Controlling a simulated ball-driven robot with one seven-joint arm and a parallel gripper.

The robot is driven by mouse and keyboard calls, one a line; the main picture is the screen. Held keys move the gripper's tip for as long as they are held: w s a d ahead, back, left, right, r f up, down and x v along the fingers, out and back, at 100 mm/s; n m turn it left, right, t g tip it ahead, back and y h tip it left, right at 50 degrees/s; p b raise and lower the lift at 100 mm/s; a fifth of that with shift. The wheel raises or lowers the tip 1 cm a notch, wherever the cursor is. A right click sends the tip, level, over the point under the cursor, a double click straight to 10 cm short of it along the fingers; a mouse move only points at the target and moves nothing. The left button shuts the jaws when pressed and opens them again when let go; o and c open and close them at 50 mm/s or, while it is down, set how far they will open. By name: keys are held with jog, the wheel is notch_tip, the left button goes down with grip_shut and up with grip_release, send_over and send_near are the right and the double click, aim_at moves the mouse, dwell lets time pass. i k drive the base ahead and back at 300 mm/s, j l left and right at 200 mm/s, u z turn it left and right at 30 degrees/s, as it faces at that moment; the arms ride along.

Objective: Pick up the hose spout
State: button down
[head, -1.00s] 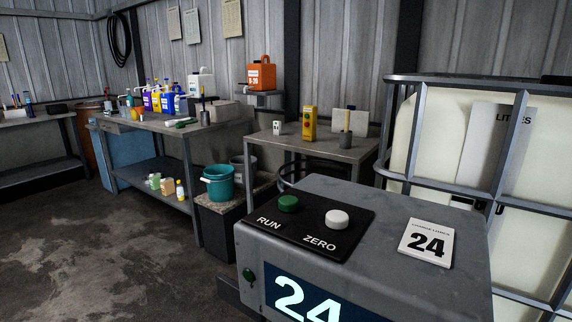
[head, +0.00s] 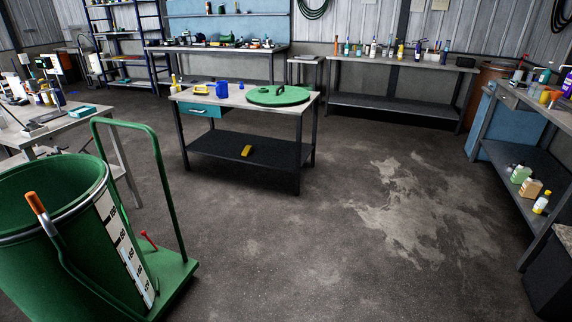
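A large green drum (head: 35,275) with a graduated white scale strip stands at the lower left on a green trolley (head: 172,285). My gripper is not in view.
A workbench (head: 235,101) with a green lid (head: 278,96) and blue mugs stands mid-room. A side table (head: 55,128) is left, behind the drum. Shelved benches line the back and right. The stained floor (head: 400,205) in the middle and right is clear.

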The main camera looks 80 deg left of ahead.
aim_at(33, 199)
jog(key=u, duration=3.2)
